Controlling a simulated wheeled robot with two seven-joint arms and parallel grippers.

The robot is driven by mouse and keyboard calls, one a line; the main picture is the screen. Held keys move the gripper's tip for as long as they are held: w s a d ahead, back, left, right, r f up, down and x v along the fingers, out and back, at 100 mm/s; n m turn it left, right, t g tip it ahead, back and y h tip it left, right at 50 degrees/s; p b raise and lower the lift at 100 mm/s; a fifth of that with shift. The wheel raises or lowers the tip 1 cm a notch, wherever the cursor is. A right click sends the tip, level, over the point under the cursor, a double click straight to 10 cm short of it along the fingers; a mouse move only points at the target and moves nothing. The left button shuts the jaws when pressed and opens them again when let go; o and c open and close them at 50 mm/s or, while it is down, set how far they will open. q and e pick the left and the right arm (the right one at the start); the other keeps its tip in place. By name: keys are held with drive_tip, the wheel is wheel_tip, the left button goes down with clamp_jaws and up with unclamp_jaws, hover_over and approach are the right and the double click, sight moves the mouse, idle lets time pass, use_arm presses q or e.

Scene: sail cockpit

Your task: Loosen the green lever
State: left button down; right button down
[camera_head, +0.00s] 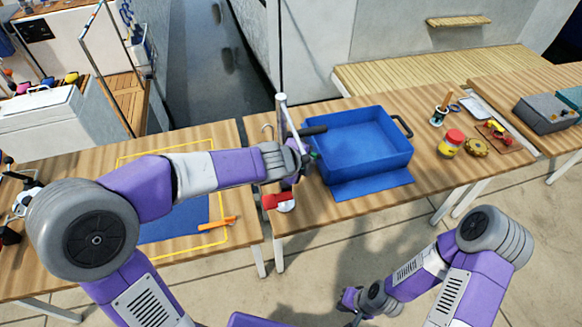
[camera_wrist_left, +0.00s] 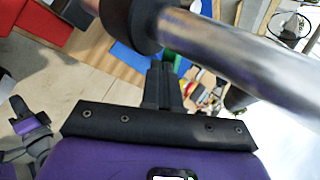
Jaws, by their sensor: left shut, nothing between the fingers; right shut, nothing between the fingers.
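A small green piece, which looks like the green lever (camera_head: 315,155), shows beside a slanted metal tube (camera_head: 288,118) in the head view. In the left wrist view green (camera_wrist_left: 179,64) shows just past my fingertips, partly hidden by them and the tube. My left gripper (camera_head: 303,166) is shut and empty, close to the green piece; I cannot tell whether they touch. Its closed fingers show in the left wrist view (camera_wrist_left: 162,80), below a black collar (camera_wrist_left: 130,22) on the tube. My right gripper (camera_head: 350,300) is shut and empty, low over the floor, away from the tables.
A blue tray (camera_head: 362,176) stands on the middle table, right of the tube. A red-handled thing (camera_head: 276,201) is at the table's front edge. An orange tool (camera_head: 217,223) lies on the left table. A red-lidded jar (camera_head: 451,143) and small items stand further right.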

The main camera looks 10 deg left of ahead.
use_arm(q)
drive_tip(key=shift+w+d+r, duration=0.1)
drive_tip(key=shift+w+d, duration=0.5)
drive_tip(key=shift+w, duration=0.05)
drive_tip(key=shift+a, duration=0.1)
drive_tip(key=shift+s+a, duration=0.45)
drive_tip(key=shift+a, duration=0.15)
